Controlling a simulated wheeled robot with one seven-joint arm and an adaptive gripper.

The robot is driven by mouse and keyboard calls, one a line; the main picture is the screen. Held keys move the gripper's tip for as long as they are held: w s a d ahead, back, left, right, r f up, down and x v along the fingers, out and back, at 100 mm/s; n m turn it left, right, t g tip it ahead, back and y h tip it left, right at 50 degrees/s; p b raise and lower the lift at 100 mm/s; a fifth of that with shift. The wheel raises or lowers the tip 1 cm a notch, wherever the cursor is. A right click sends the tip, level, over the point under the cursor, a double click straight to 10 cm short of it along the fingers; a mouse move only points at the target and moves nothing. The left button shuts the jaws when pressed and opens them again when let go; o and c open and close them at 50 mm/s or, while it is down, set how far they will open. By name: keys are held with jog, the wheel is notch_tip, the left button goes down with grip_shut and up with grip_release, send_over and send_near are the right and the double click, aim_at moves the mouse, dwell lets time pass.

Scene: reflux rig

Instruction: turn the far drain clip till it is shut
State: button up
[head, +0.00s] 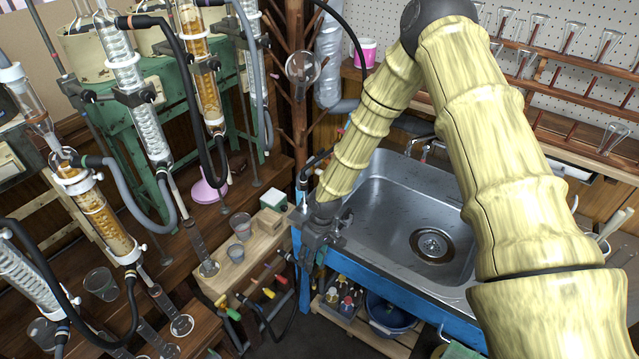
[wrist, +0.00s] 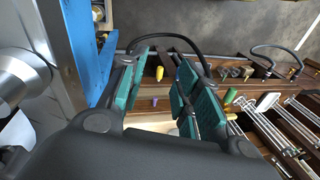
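Several small coloured clip handles line the front of the wooden bench: a green one (head: 233,314), a yellow one (head: 268,293) and a red one (head: 282,279). I cannot tell for sure which is the far drain clip, nor how far it is turned. My gripper (head: 312,258) points down beside the sink's blue frame, to the right of these handles. In the wrist view its two teal-padded fingers (wrist: 160,88) are spread apart. A yellow handle (wrist: 159,73) and a purple one (wrist: 155,101) show in the gap, beyond the fingertips. I see nothing gripped.
The steel sink (head: 380,190) in its blue frame is close to my gripper's right. Black hoses hang near the handles. Glass columns (head: 95,215) and flasks crowd the left. A wooden block (head: 270,220) and beakers (head: 240,225) stand on the bench above the handles.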

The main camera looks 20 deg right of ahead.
jog(key=w+d+r+n+h+p, duration=0.15)
jog(key=w+d+r, duration=0.25)
jog(key=w+r, duration=0.5)
jog(key=w+d+r+h+p, duration=0.1)
jog(key=w+d+r+p, duration=0.25)
jog(key=w+r, duration=0.5)
jog(key=shift+t, duration=0.4)
jog(key=shift+s+f+p, duration=0.35)
jog(key=shift+f+p, duration=0.25)
jog(key=shift+f, duration=0.95)
jog(key=shift+s+f+p, duration=0.3)
jog(key=shift+f+p, duration=0.25)
jog(key=shift+f, duration=0.95)
jog(key=shift+s+f+p, duration=0.35)
jog(key=shift+f+p, duration=0.25)
jog(key=shift+f, duration=0.95)
grip_shut()
